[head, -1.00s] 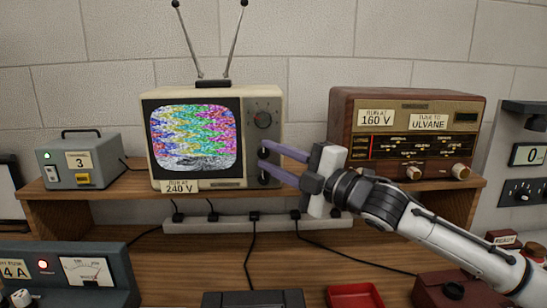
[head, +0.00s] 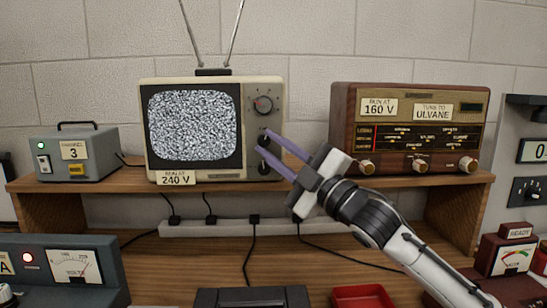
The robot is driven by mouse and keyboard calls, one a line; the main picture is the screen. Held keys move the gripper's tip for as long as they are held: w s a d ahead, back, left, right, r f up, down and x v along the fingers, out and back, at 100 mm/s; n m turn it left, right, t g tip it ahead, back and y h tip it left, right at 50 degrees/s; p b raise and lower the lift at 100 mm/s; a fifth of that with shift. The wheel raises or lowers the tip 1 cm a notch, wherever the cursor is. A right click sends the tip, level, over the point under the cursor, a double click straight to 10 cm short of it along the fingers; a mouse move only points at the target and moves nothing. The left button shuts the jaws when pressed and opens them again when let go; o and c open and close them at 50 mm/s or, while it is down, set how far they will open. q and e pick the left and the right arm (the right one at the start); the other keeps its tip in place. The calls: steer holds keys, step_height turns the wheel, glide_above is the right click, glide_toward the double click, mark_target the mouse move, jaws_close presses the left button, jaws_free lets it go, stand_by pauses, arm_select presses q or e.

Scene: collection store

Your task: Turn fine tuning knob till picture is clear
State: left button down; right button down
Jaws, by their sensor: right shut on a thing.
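The cream television (head: 213,130) stands on the wooden shelf with its screen (head: 193,124) full of grey, black-and-white static. Its right panel has a round dial (head: 263,103) at the top and small dark knobs below. A lower dark knob (head: 264,168) sits just below the fingertips. I cannot read any label on the knobs. My left gripper is not in view.
A brown radio (head: 405,130) stands right of the television, and a grey box marked 3 (head: 75,154) stands left. A white power strip (head: 235,227) with cables runs below the shelf (head: 115,183). A red tray (head: 362,298) and meters are lower down.

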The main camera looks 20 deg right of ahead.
steer(key=c, duration=1.6)
jaws_free()
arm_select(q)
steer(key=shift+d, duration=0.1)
arm_select(e)
steer(key=shift+o, duration=0.2)
